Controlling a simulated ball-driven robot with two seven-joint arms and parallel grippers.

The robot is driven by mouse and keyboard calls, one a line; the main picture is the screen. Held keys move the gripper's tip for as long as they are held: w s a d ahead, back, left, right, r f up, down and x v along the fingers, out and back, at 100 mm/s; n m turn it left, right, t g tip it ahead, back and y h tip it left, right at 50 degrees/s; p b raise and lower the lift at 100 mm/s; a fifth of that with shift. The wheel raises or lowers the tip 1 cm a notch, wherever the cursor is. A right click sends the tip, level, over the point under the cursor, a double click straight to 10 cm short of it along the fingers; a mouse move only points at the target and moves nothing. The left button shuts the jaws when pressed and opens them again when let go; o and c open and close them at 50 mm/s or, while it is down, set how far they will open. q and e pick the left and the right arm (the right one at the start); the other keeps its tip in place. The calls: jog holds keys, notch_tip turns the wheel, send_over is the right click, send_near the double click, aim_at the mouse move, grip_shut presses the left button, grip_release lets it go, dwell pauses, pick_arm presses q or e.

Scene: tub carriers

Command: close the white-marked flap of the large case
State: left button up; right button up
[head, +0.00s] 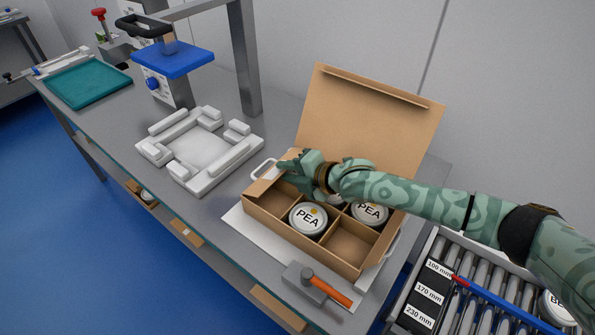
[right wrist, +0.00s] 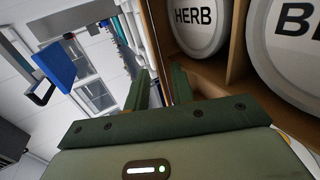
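The large case is an open cardboard carton (head: 312,252) with dividers on the bench. A large flap (head: 365,115) stands up at its back. I cannot make out a white mark on any flap. My left gripper is out of view.
A white moulded fixture (head: 172,152) stands left of the case. A blue-topped scale (head: 175,60) and teal tray (head: 86,83) are farther back. An orange-handled tool (head: 325,287) lies in front. A roller rack (head: 455,285) is at the right.

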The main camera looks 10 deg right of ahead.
jog(key=p+v, duration=0.3)
jog(key=v, duration=1.3)
jog(key=shift+p, duration=0.3)
jog(key=shift+s+r, duration=0.1)
